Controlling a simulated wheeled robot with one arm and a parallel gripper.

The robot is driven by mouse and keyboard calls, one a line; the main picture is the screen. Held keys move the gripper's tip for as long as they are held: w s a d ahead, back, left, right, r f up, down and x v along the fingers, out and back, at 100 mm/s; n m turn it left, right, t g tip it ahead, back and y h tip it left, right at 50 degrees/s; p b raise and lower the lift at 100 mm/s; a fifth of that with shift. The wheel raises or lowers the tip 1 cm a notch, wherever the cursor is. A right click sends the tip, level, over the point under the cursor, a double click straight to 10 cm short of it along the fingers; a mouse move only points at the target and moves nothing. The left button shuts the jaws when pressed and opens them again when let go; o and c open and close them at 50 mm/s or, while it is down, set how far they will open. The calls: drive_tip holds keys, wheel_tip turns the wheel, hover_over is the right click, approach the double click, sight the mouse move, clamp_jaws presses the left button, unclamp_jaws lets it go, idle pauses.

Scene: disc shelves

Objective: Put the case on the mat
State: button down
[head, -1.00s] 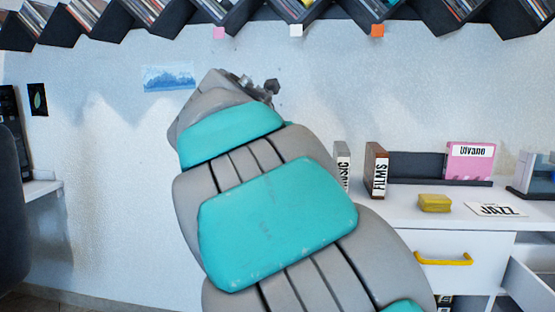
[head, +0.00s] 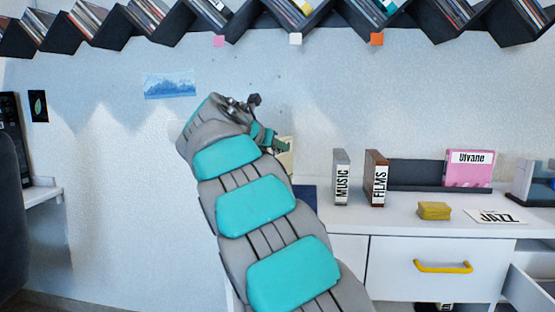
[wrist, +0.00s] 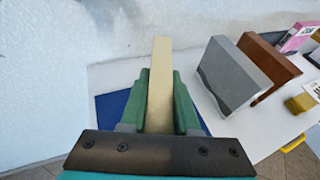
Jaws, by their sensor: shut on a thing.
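A cream case (wrist: 160,80) stands upright on edge between the green fingers of my gripper (wrist: 159,95), shut on it in the wrist view. In the head view my gripper (head: 275,143) shows at the far end of my arm, and part of the case (head: 287,160) shows beside it. The blue mat (wrist: 110,108) lies on the white desk under and beyond the fingers, partly hidden by them. In the head view only a strip of the mat (head: 306,194) shows past my arm. The case appears to be above the mat; the gap cannot be told.
A grey MUSIC case (head: 341,178) and a brown FILMS case (head: 376,178) stand upright just right of the mat. Further right are a yellow block (head: 434,211), a JAZZ card (head: 496,216) and a pink case (head: 470,168). Disc shelves (head: 310,15) hang above.

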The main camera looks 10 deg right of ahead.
sight(278, 159)
drive_tip(key=shift+f+b, duration=0.35)
drive_tip(key=shift+f, duration=1.45)
drive_tip(key=c, duration=0.6)
unclamp_jaws()
drive_tip(key=shift+c, duration=0.2)
drive_tip(key=v, duration=1.2)
